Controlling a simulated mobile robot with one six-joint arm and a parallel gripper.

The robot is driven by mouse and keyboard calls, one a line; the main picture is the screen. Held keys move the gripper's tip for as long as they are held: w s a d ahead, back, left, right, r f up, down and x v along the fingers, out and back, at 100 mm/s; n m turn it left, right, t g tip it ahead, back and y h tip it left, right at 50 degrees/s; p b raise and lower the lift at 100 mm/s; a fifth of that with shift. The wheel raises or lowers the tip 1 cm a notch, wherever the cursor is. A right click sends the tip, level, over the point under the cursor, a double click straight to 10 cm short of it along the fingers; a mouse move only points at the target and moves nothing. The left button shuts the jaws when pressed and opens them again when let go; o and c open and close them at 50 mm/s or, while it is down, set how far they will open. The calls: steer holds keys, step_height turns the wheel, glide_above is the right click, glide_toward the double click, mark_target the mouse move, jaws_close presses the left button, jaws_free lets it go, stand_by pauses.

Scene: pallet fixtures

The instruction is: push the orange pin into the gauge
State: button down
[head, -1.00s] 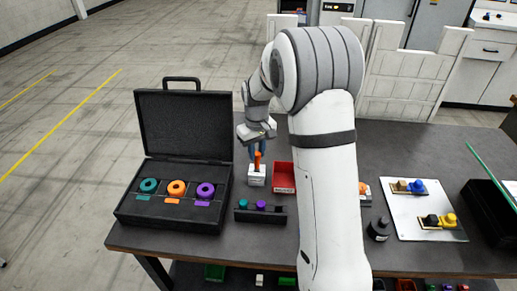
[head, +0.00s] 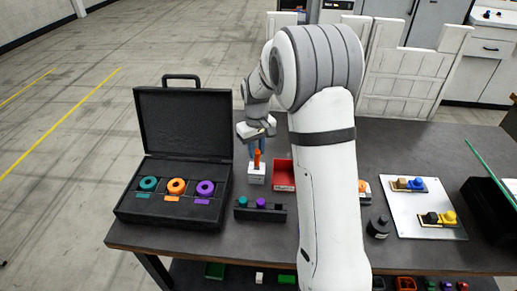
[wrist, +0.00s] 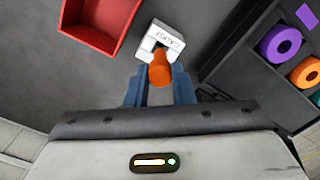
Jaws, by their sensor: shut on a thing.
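The orange pin (head: 257,158) stands upright between the blue fingers of my gripper (wrist: 160,88). Its rounded orange top (wrist: 160,72) shows in the wrist view. My gripper is shut on the pin. The gauge (head: 256,175) is a small white block on the bench, directly below the pin in the head view. In the wrist view the lettered gauge (wrist: 166,36) has a dark slot, and the pin overlaps its near edge. The pin's lower end is hidden, so I cannot tell how deep it sits.
A red tray (wrist: 92,24) lies close beside the gauge. An open black case (head: 168,213) with teal, orange and purple rings stands at left. A dark rack (head: 272,215) with teal and purple pieces is in front. A white board (head: 405,211) lies at right.

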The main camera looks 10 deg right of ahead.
steer(key=shift+f+b, duration=0.9)
steer(key=shift+f, duration=0.3)
stand_by(0.6)
steer(key=c, duration=1.2)
jaws_free()
steer(key=shift+o, duration=0.7)
steer(key=o, duration=0.3)
steer(key=shift+r+p, duration=2.85)
steer(key=shift+r, duration=1.7)
steer(key=shift+c, duration=0.4)
